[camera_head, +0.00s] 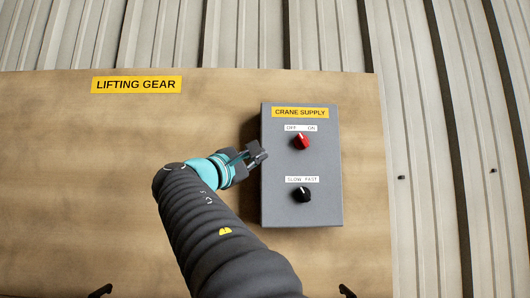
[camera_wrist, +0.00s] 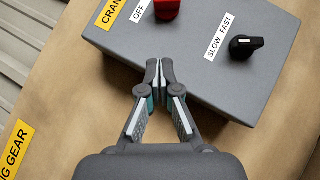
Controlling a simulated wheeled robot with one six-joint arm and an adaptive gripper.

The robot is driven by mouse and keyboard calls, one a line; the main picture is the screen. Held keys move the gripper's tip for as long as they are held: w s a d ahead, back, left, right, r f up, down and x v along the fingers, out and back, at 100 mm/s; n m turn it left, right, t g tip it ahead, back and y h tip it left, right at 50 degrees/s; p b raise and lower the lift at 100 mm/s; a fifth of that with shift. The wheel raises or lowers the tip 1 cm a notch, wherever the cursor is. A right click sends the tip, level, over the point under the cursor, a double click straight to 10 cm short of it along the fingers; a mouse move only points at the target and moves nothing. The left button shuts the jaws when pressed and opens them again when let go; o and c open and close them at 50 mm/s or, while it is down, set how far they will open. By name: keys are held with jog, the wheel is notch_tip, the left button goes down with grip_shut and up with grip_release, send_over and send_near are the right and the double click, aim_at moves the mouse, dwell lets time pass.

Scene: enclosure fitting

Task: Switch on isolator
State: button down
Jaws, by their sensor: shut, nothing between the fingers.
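A grey box (camera_head: 322,160) labelled CRANE SUPPLY is fixed to the wooden board. Its red knob (camera_head: 301,142), under an OFF/ON label (camera_head: 301,128), is the isolator; in the head view it looks turned toward the upper left, though its exact setting is hard to read. In the wrist view the red knob (camera_wrist: 167,8) is cut by the top edge. My gripper (camera_head: 262,152) is at the left side of the box, left of and slightly below the red knob. In the wrist view my gripper (camera_wrist: 159,64) has its fingertips together, empty, apart from the knob.
A black knob (camera_head: 302,194) under a SLOW/FAST label (camera_head: 302,180) sits below the red one. A yellow LIFTING GEAR sign (camera_head: 136,85) is on the wooden board (camera_head: 60,190). Ribbed metal wall (camera_head: 420,120) lies behind. The space right of the box is clear.

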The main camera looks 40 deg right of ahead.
jog(key=p, duration=0.2)
send_near(297, 139)
jog(key=w+d, duration=0.2)
jog(key=w, duration=0.1)
jog(key=shift+w+d+r, duration=0.15)
jog(key=shift+w+d, duration=0.1)
jog(key=shift+d, duration=0.05)
jog(key=shift+s+d+r, duration=0.5)
jog(key=shift+d+r, duration=0.1)
jog(key=shift+d, duration=0.3)
jog(key=shift+s+d+r+p, duration=0.3)
jog(key=shift+s+d+r, duration=0.05)
jog(key=shift+d, duration=0.25)
